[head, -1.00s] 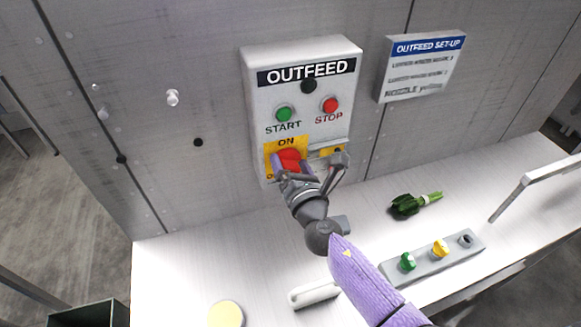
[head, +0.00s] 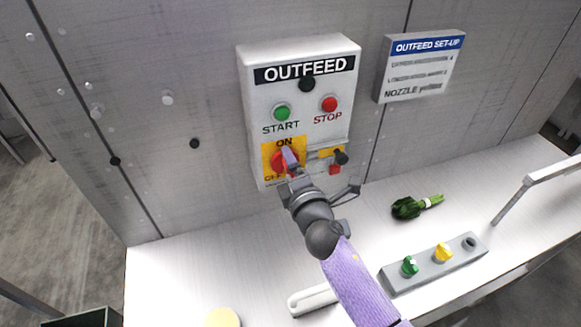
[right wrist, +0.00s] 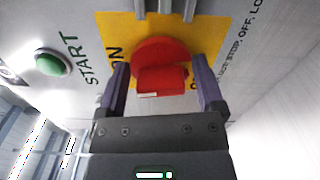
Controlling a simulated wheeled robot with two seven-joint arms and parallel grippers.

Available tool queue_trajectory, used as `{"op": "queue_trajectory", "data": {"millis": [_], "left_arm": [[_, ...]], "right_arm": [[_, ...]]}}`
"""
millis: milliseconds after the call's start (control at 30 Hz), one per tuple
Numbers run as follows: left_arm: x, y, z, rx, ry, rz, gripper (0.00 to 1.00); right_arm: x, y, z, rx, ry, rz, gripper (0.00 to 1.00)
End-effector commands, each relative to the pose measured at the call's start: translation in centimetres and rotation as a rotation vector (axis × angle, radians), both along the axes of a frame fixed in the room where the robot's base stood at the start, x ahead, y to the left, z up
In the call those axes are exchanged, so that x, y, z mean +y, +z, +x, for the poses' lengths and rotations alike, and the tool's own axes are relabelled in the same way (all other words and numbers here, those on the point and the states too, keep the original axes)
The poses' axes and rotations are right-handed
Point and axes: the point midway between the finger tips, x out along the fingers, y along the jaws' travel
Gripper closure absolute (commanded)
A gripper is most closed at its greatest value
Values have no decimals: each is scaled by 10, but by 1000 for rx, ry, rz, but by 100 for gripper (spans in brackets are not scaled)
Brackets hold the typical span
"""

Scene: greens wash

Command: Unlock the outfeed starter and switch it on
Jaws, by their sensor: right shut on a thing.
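The outfeed starter (head: 246,105) is a pale box on the grey wall, with a green START button (head: 282,112) and a red STOP button (head: 329,104). Its red rotary switch (head: 279,163) sits on a yellow plate marked ON at the top. My right gripper (head: 289,160) is shut on this switch. The right wrist view shows the red handle (right wrist: 162,80) between the two fingers. The gripper hides part of the switch and the OFF marking, so its exact setting is unclear. A small red piece (head: 335,169) sits below a dark knob right of the switch. My left gripper is out of view.
A set-up sign (head: 420,68) hangs on the wall to the right. On the bench are a grey block (head: 433,262) with green and yellow knobs, a green bundle (head: 408,208), a white bar (head: 312,300) and a pale yellow disc (head: 222,318).

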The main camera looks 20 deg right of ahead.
Motion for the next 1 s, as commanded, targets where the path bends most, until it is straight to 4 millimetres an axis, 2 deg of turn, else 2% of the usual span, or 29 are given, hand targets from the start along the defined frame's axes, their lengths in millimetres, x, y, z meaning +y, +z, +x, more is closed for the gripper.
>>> {"op": "queue_trajectory", "data": {"millis": [400,933,967,1000], "left_arm": [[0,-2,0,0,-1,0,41],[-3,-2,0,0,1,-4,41],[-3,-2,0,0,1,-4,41],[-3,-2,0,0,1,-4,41]], "right_arm": [[0,-2,0,7,-1,163,72],[0,-2,0,9,-1,185,72],[0,-2,0,9,-1,185,11],[0,-2,0,9,-1,185,4]]}}
